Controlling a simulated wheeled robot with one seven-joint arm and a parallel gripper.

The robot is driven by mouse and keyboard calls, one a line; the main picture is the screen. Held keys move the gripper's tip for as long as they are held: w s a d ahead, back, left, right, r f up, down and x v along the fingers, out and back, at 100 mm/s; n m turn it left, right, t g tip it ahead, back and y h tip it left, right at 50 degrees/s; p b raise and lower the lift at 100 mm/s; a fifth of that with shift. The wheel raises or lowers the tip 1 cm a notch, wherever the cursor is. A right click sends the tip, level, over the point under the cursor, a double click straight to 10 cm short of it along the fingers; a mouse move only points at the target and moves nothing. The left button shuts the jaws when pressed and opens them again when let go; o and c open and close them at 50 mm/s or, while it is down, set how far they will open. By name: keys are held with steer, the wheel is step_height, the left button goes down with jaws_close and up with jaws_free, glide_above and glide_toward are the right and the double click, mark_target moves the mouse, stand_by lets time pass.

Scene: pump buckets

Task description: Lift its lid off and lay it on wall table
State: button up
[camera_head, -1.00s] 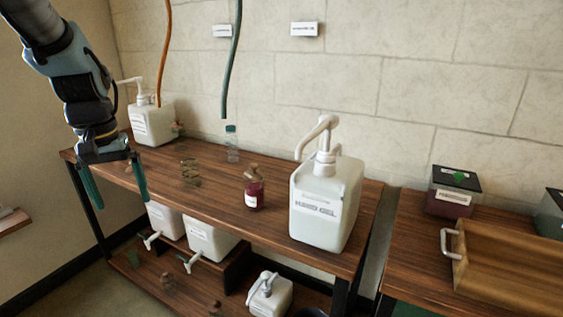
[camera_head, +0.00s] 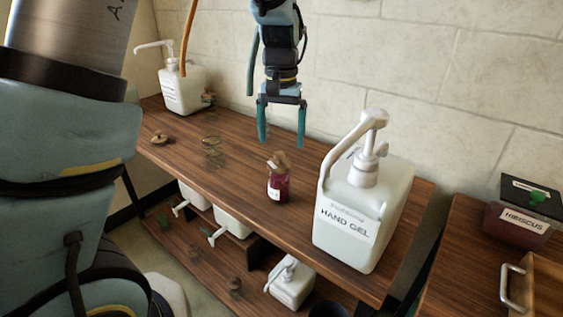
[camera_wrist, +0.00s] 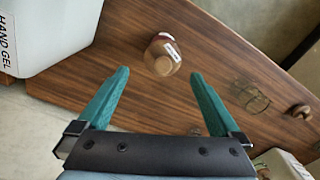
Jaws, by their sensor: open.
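A labelled hibiscus box (camera_head: 517,222) with a dark lid (camera_head: 532,195) and green knob sits on the right-hand table. Which container the task means by "its" cannot be told from the frames.
A large white hand gel pump bottle (camera_head: 365,215) stands right of the jar. Another pump bottle (camera_head: 182,90) is at the far left, near an orange hose (camera_head: 189,40). A brown knob-like piece (camera_head: 159,138) lies on the table. White containers (camera_head: 232,222) sit below.

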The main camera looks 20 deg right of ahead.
mark_target(279, 153)
steer(key=shift+w+a+f+p, duration=0.1)
steer(key=shift+f+p, duration=0.3)
steer(key=shift+f, duration=1)
steer(key=shift+w+a+f+p, duration=0.1)
steer(key=shift+f+p, duration=0.3)
steer(key=shift+f, duration=1)
steer(key=shift+s, duration=0.1)
jaws_close()
